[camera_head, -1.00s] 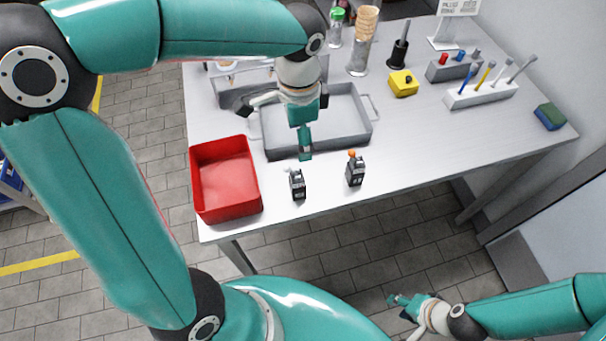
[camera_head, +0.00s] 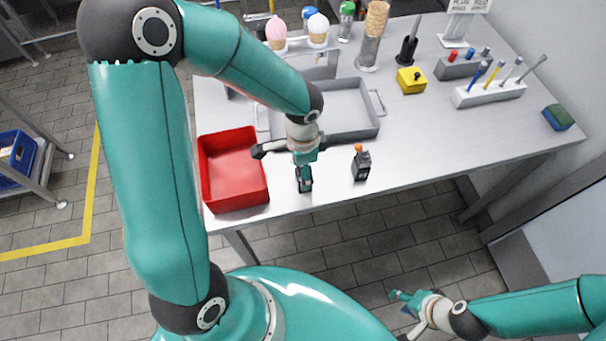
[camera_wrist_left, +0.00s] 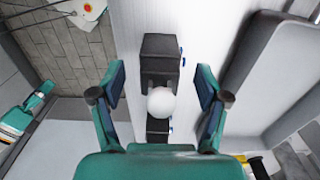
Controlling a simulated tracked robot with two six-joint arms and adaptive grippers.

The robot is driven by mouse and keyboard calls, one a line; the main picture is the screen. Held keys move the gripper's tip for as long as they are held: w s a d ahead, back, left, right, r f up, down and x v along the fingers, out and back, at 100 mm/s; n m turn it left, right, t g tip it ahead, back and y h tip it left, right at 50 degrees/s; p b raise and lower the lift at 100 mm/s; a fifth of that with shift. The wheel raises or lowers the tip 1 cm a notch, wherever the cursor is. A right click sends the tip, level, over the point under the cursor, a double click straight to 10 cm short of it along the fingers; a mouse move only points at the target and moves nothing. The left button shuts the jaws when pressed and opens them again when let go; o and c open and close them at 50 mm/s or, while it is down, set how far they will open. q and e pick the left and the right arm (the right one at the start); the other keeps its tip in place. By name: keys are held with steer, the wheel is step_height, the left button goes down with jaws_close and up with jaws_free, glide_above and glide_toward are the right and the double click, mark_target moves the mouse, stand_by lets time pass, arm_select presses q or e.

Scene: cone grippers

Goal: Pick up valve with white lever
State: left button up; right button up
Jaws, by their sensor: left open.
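The valve with the white lever shows in the left wrist view as a dark block (camera_wrist_left: 160,50) with a round white knob (camera_wrist_left: 161,102). It stands on the table between the two spread fingers of my left gripper (camera_wrist_left: 161,88), with gaps on both sides. In the head view my left gripper (camera_head: 305,183) points down at the table's front edge and mostly covers this valve. A second dark valve with an orange lever (camera_head: 361,165) stands upright to its right. My right gripper (camera_head: 401,303) hangs in front of the table, open and empty.
A red bin (camera_head: 232,188) stands left of my left gripper. A grey tray (camera_head: 376,124) lies behind it. A yellow box (camera_head: 411,80), a white tool holder (camera_head: 490,94) and a blue-green sponge (camera_head: 558,117) are farther right. The table's front right is clear.

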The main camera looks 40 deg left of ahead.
arm_select(q)
steer(key=shift+f, duration=0.75)
steer(key=shift+w, duration=0.1)
steer(key=c, duration=1.3)
steer(key=shift+r, duration=0.1)
